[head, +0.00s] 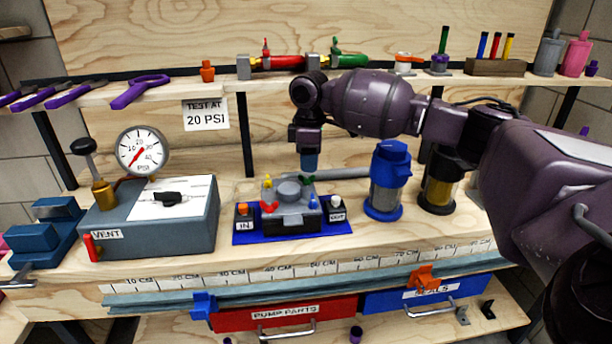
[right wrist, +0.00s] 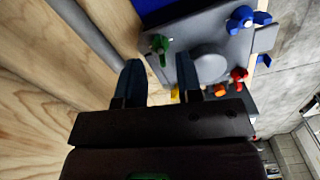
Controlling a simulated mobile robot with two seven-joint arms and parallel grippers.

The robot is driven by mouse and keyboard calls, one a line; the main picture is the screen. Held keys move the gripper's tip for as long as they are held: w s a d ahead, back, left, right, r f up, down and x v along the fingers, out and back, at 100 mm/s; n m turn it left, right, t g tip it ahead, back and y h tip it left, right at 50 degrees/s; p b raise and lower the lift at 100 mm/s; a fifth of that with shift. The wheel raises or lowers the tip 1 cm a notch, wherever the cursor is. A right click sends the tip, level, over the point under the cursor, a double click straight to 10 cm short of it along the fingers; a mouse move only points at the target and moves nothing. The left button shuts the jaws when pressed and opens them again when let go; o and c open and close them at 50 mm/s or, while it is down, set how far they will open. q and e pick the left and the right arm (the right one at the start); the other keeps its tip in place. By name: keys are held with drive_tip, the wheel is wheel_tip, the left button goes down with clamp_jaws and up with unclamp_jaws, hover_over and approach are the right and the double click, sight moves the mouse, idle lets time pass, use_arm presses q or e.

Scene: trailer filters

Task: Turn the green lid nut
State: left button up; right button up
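The green lid nut (head: 307,180) sits at the back right of the grey pump lid (head: 289,190). It also shows in the right wrist view (right wrist: 160,48), ahead of the fingertips and sideways between them. My right gripper (head: 310,163) points down just above and behind the nut. The lid also carries a yellow nut (head: 266,183), a red nut (head: 269,207) and a blue nut (right wrist: 242,18). My left gripper is not in view.
The pump stands on a blue mat (head: 246,238) between the vent gauge box (head: 205,215) and a blue filter housing (head: 388,185). A grey pipe (head: 345,173) runs behind the pump to the right. A shelf (head: 225,88) with tools and bottles is above.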

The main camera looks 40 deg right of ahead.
sight(309, 175)
drive_tip(key=shift+f+b, duration=0.35)
drive_tip(key=shift+f, duration=1.6)
clamp_jaws()
